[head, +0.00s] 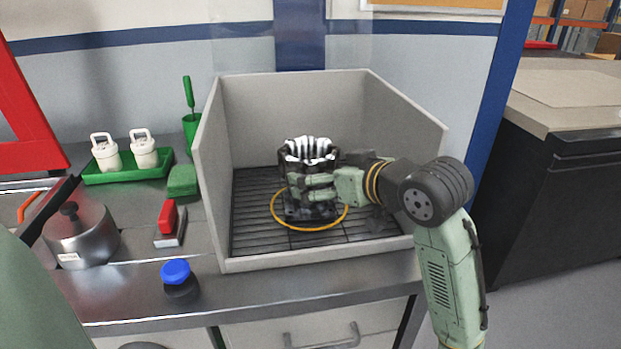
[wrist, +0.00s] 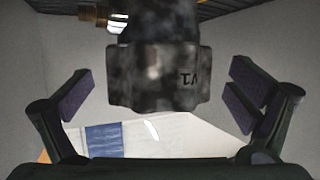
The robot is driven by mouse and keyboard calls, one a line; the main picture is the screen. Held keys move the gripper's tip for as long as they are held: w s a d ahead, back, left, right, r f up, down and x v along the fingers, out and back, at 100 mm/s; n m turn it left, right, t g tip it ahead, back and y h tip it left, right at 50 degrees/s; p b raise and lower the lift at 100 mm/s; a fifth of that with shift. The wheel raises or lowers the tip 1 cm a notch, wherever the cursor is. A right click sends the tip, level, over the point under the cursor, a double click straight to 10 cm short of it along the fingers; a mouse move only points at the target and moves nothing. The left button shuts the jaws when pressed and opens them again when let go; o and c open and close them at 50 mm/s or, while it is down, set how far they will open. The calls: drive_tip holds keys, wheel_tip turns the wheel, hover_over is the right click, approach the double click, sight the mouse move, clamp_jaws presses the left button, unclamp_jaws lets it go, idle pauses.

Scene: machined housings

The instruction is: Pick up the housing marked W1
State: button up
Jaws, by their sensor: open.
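The dark, mottled housing (head: 300,162) stands in the grey open-topped bin, with pale upright teeth around its top. In the wrist view the housing (wrist: 152,75) fills the upper middle. Dark characters on its right side appear upside down and look like "V1"; I cannot tell whether part of the mark is hidden. My gripper (head: 318,187) reaches in from the right, level with the housing. In the wrist view my gripper (wrist: 160,98) is open, with one padded finger on each side and gaps between pads and housing. In the head view the fingers hide part of the housing.
The bin's walls (head: 209,190) surround the housing, above a dark slatted floor with an orange ring (head: 276,217).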

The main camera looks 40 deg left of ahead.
drive_tip(key=p+x, duration=0.1)
drive_tip(key=x, duration=0.1)
drive_tip(key=p+x, duration=0.1)
drive_tip(key=x, duration=0.1)
drive_tip(key=shift+w+a+r, duration=0.15)
drive_tip(key=shift+a+r, duration=0.1)
drive_tip(key=shift+r, duration=0.1)
drive_tip(key=shift+w+a+f, duration=0.2)
drive_tip(key=shift+a+f, duration=0.1)
drive_tip(key=shift+a, duration=0.15)
drive_tip(key=shift+c, duration=0.6)
drive_tip(key=shift+r, duration=0.1)
drive_tip(key=c, duration=1.5)
